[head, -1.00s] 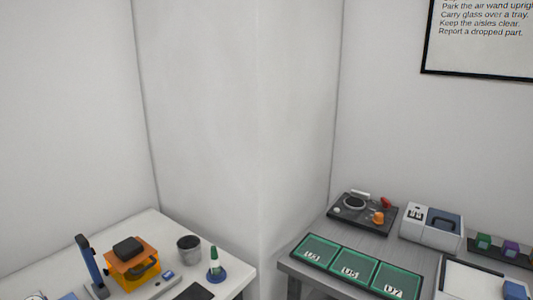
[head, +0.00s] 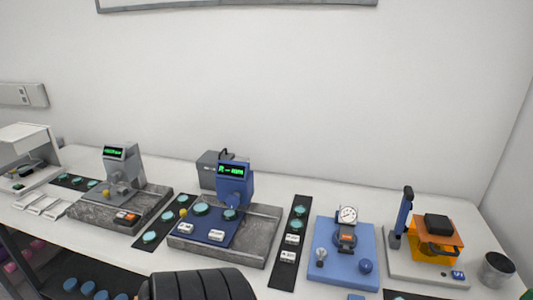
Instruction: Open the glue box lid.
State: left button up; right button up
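An orange see-through box (head: 430,252) stands on a pale base plate (head: 400,264) at the right of the long bench in the head view. A flat orange top (head: 452,238) with a black block (head: 436,223) lies over it and looks closed. I cannot read a name on it, so I cannot tell for sure that it is the glue box. A dark blue upright lever (head: 404,212) stands at its left. Neither of my grippers is in view.
The white bench (head: 335,196) also carries a blue plate with a dial gauge (head: 347,215), two display instruments on grey stone slabs, and black strips with green discs. A grey cup (head: 495,270) stands right of the orange box. A dark shelf below holds blue pieces.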

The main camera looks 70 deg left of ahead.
aim_at(208, 162)
jog(key=u, duration=2.6)
jog(key=i+j+z, duration=0.45)
jog(key=i+l, duration=0.1)
